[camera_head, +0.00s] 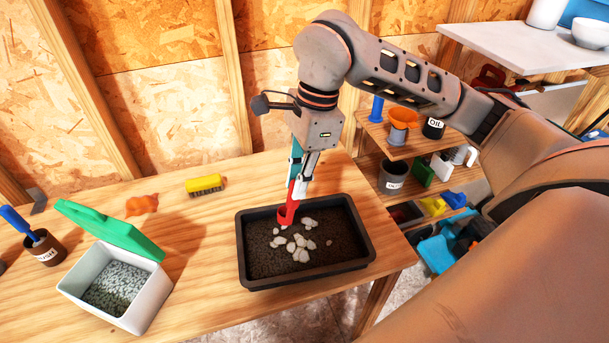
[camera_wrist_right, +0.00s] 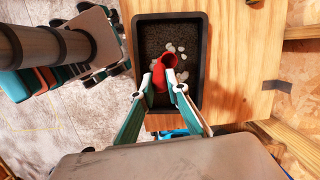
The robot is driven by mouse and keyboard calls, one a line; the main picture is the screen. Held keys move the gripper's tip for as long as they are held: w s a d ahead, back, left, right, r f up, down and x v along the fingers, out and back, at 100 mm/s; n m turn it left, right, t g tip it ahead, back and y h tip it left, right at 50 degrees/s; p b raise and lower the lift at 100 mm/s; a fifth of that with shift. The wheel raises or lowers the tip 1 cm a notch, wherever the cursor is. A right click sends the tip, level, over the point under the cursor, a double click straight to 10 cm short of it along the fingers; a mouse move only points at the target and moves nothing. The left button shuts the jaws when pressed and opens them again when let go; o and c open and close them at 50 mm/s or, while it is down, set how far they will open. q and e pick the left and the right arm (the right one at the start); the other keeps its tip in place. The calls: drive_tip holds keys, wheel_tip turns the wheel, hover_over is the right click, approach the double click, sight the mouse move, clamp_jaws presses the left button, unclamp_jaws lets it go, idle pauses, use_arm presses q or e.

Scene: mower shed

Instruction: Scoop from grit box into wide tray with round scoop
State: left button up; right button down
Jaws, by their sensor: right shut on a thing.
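The grit box (camera_head: 147,303) is a white bin with a raised green lid (camera_head: 110,230), standing at the left of the bench with grey grit inside. The wide tray (camera_head: 243,270) is black and shallow, with dark soil and several pale stones (camera_head: 302,246) in its middle. My right gripper (camera_head: 298,180) is above the tray and shut on the red round scoop (camera_head: 288,212). The scoop points down over the tray, close to the stones. In the wrist view the fingers (camera_wrist_right: 164,90) hold the scoop (camera_wrist_right: 164,72) over the tray (camera_wrist_right: 203,60). My left gripper is not in view.
A yellow brush (camera_head: 205,185) and an orange piece (camera_head: 142,205) lie behind the box and tray. A cup with a blue-handled tool (camera_head: 45,248) stands at the far left. Shelves with an oil can (camera_head: 433,128) and other goods are at the right.

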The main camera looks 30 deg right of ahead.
drive_tip(key=shift+w+a+r+h, duration=0.1)
drive_tip(key=shift+w+a+h, duration=0.05)
drive_tip(key=shift+a+h, duration=0.4)
drive_tip(key=shift+w+a+r+h, duration=0.1)
drive_tip(key=shift+a+h, duration=0.45)
wheel_tip(320, 180, up, 2)
drive_tip(key=shift+r, duration=0.25)
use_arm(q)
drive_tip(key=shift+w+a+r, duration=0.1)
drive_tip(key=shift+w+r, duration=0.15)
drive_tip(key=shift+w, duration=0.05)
use_arm(e)
drive_tip(key=shift+r, duration=0.65)
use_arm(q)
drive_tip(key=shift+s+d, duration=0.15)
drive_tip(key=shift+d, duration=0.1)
